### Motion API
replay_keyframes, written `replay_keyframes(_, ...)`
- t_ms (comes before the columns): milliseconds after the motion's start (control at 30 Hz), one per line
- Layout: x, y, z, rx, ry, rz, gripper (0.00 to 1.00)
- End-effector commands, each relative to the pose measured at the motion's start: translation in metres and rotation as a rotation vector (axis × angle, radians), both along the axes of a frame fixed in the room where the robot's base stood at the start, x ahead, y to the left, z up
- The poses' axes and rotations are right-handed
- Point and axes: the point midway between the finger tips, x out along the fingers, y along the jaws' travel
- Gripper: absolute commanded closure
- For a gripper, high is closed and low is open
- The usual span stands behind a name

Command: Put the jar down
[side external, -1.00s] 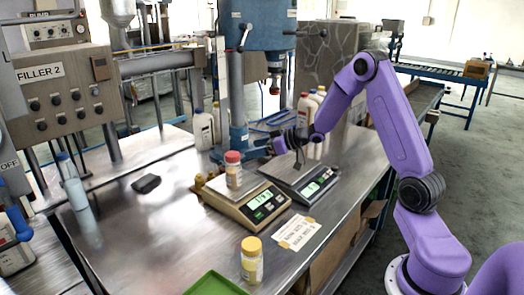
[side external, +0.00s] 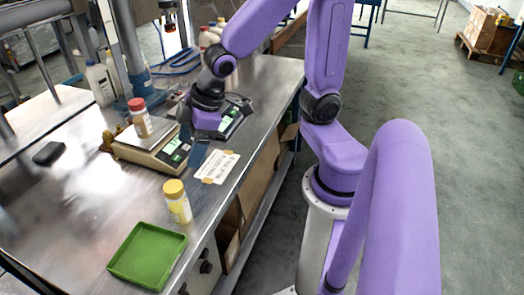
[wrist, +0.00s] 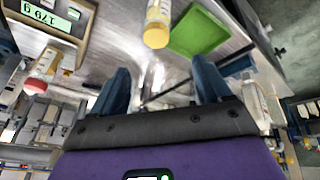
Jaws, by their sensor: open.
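A jar with a red lid (side external: 140,117) stands upright on the beige scale (side external: 150,150). It also shows in the wrist view (wrist: 40,72), at the left. A jar with a yellow lid (side external: 177,201) stands upright on the bench between the beige scale and a green tray (side external: 147,256). In the wrist view this jar (wrist: 157,25) is at the top, beyond the fingertips. My gripper (side external: 198,152) is low beside the beige scale's right end. In the wrist view its blue fingers (wrist: 162,78) are apart, with no jar between them.
A second, dark scale (side external: 236,118) is partly hidden behind my gripper. A paper label (side external: 216,166) is taped on the bench. A black object (side external: 48,153) lies at the left. White bottles (side external: 100,84) stand at the back. The bench left of the yellow-lidded jar is clear.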

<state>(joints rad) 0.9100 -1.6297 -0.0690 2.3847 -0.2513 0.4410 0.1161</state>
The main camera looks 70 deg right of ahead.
Motion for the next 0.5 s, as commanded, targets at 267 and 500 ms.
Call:
replay_keyframes(267, -0.130, -0.011, 0.002, -0.160, 0.260, 0.232, 0.23)
replay_keyframes(500, -0.158, -0.022, 0.004, -0.206, 0.327, 0.291, 0.23)
